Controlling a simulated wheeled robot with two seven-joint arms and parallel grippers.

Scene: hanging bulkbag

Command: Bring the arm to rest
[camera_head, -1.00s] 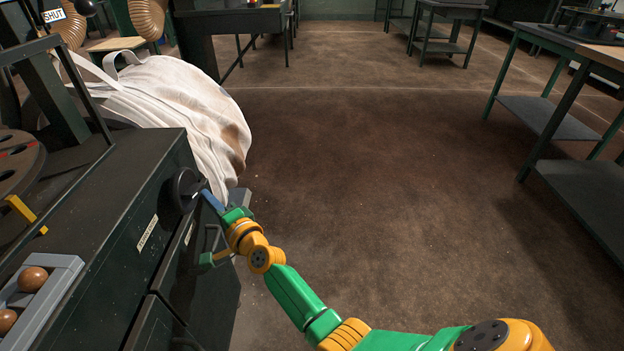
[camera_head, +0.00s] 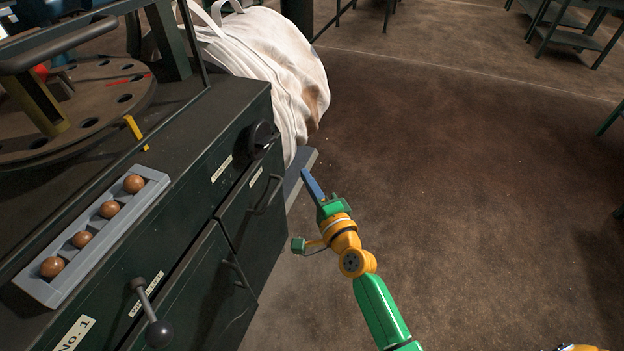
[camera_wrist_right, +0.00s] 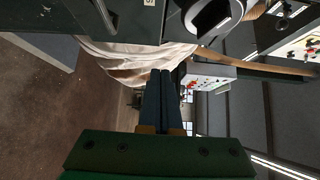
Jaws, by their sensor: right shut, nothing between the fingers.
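My right arm reaches up from the lower right in the head view, green and orange. Its right gripper (camera_head: 312,185) has blue fingers that are shut with nothing between them. The fingers point toward the cabinet's front edge, apart from the black round knob (camera_head: 262,138). In the right wrist view the shut fingers (camera_wrist_right: 162,85) lie side by side, with the knob (camera_wrist_right: 208,18) above them and the white bulk bag (camera_wrist_right: 125,62) behind. My left gripper is not in view.
A dark cabinet (camera_head: 190,195) with drawers and a lever (camera_head: 150,315) fills the left. A grey tray (camera_head: 62,285) holds several brown balls. The white bulk bag (camera_head: 270,62) bulges behind the cabinet. Brown floor (camera_head: 460,190) on the right is open.

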